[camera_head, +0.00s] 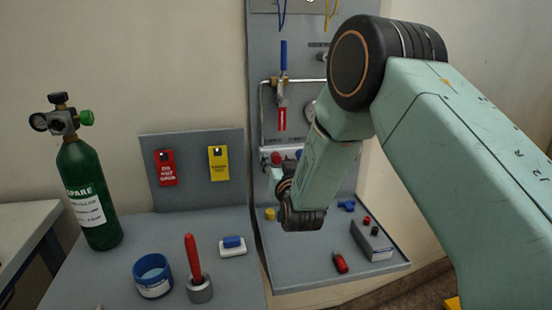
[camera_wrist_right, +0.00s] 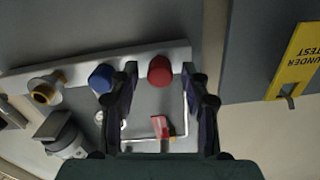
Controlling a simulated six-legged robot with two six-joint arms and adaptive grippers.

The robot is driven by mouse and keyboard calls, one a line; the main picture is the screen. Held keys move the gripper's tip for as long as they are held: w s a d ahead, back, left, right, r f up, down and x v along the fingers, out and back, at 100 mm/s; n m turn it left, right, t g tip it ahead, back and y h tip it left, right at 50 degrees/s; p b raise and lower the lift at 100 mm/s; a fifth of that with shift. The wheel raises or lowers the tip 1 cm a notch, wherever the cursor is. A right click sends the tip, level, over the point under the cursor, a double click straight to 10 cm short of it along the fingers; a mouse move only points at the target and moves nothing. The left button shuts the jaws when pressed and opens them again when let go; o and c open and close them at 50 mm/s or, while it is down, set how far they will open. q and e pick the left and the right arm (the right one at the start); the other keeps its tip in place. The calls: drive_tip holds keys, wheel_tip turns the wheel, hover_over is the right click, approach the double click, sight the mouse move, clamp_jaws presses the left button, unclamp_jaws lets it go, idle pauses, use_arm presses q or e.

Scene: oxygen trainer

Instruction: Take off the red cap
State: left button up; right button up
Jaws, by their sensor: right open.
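The red cap (camera_wrist_right: 160,70) sits on a pale horizontal bar (camera_wrist_right: 140,55) in the right wrist view. It shows between the two fingertips of my right gripper (camera_wrist_right: 165,77), which are spread apart with nothing held. I cannot tell how far the cap lies beyond the fingertips. In the head view the red cap (camera_head: 276,158) is small, on the bar at the panel's middle. My right gripper (camera_head: 277,178) is just below it there, partly hidden by my wrist. My left gripper is in neither view.
A blue cap (camera_wrist_right: 101,78) is beside the red one, close to one finger; a brass-coloured fitting (camera_wrist_right: 45,90) is farther left. In the head view, a green cylinder (camera_head: 89,190) and a blue tape roll (camera_head: 153,276) stand left.

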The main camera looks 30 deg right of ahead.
drive_tip(key=shift+s, duration=0.1)
drive_tip(key=shift+p+v, duration=0.4)
drive_tip(key=shift+v, duration=0.7)
drive_tip(key=m+b, duration=0.1)
drive_tip(key=m, duration=0.2)
drive_tip(key=shift+m, duration=0.3)
drive_tip(key=shift+m+b, duration=0.45)
drive_tip(key=shift+m, duration=1.25)
